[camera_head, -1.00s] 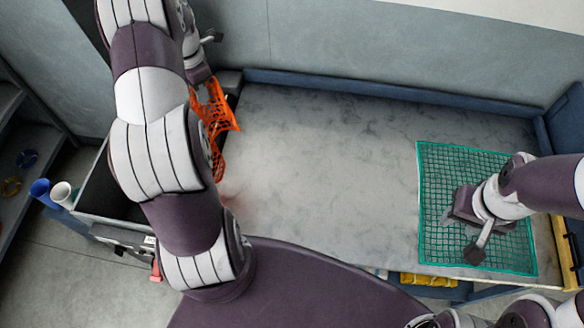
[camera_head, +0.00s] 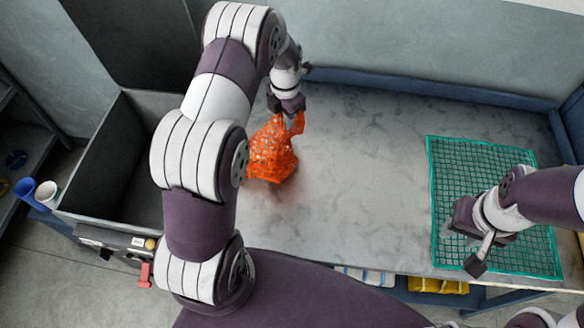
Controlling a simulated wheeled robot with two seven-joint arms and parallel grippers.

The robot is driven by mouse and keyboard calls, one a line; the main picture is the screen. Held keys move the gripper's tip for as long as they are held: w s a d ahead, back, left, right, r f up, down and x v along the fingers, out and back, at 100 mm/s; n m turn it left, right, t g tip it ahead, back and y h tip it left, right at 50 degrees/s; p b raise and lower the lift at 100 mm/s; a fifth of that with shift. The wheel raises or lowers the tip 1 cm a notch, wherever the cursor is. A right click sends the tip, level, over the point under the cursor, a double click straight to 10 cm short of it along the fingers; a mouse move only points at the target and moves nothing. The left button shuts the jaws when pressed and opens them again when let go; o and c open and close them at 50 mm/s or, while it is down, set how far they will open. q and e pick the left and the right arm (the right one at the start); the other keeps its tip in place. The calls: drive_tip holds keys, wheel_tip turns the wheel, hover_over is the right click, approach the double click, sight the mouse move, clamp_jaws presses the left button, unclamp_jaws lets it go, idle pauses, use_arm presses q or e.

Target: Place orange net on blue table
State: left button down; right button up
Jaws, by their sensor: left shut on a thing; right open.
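The orange net (camera_head: 272,150) hangs crumpled from my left gripper (camera_head: 287,112), which is shut on its top edge. The net is over the left part of the grey-topped table (camera_head: 350,200), which has a blue raised rim along its back. I cannot tell whether the net's lower end touches the table. My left forearm hides part of the area to the net's left. My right gripper (camera_head: 462,240) is open and empty, over the green net.
A green net (camera_head: 480,155) lies flat on the table's right part. A dark open bin (camera_head: 90,160) stands left of the table. A blue cup (camera_head: 26,190) and a white cup (camera_head: 47,193) are by its front corner. The middle of the table is clear.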

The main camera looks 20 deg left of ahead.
use_arm(q)
drive_tip(key=w+d+f+b, duration=0.2)
drive_tip(key=d+f+b, duration=0.1)
drive_tip(key=d+f, duration=0.2)
drive_tip(key=w+d+f+b, duration=0.3)
drive_tip(key=d+f, duration=0.3)
drive_tip(key=w+d+f+b, duration=0.3)
drive_tip(key=d+f, duration=0.3)
drive_tip(key=shift+f+b, duration=0.1)
drive_tip(key=shift+b, duration=0.2)
drive_tip(key=shift+w+d+f, duration=0.15)
drive_tip(key=shift+d, duration=0.1)
drive_tip(key=c, duration=0.9)
unclamp_jaws()
